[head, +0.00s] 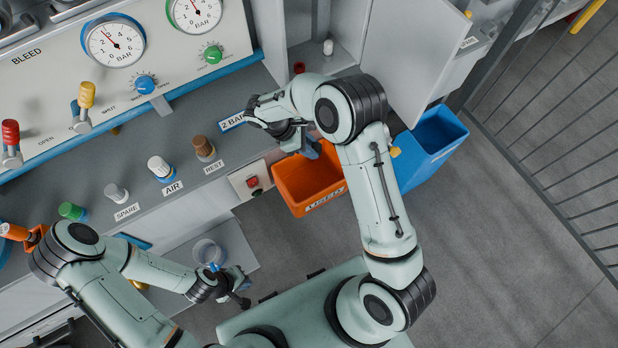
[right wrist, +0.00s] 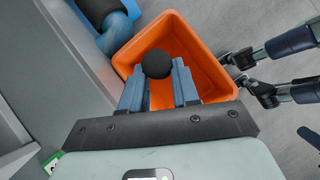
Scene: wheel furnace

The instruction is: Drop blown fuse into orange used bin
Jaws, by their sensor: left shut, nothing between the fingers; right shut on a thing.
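The orange bin (head: 309,190), labelled USED, stands open below the panel's shelf in the head view. My right gripper (head: 308,148) is over its back part, fingers pointing down. In the right wrist view, the right gripper (right wrist: 158,92) is shut on the fuse, whose round black end (right wrist: 156,64) shows between the blue fingertips. The orange bin (right wrist: 208,53) lies below it in that view, and the fuse appears within the rim's outline. The rest of the fuse is hidden. My left gripper (head: 240,290) is shut and empty, at lower left near the shelf.
A blue bin (head: 432,146) stands right of the orange one, partly behind my right arm. A red button box (head: 251,181) is left of the orange bin. A white cylinder (head: 328,47) stands on the shelf behind. A cabinet door (head: 415,55) stands open. Grey floor is clear at right.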

